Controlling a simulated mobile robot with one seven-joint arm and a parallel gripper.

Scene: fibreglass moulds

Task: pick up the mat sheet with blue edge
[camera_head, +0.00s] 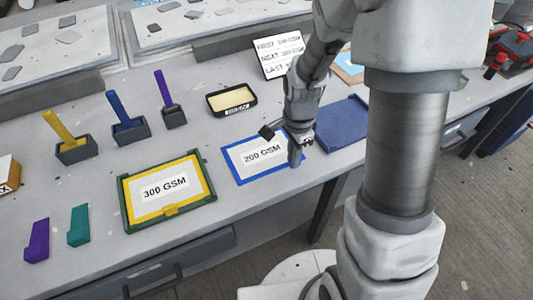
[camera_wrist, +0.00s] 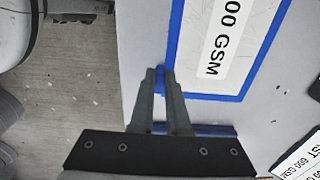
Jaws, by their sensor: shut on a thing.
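The mat sheet with blue edge (camera_head: 240,165) is a white rectangle with a blue border and a "200 GSM" label, lying near the bench's front edge. In the wrist view the sheet (camera_wrist: 240,70) fills the upper right, partly cut off by the frame. My gripper (camera_head: 296,158) points down at the sheet's right end. In the wrist view my gripper (camera_wrist: 160,75) has its fingertips close together on a small blue part at the sheet's edge. Whether the sheet is raised off the bench cannot be told.
A yellow sheet marked "300 GSM" in a green frame (camera_head: 123,205) lies to the left. A dark blue flat panel (camera_head: 343,125) lies right of my gripper. A black-rimmed tray (camera_head: 250,107) and a white sign (camera_head: 270,70) stand behind. Several tools in holders stand back left.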

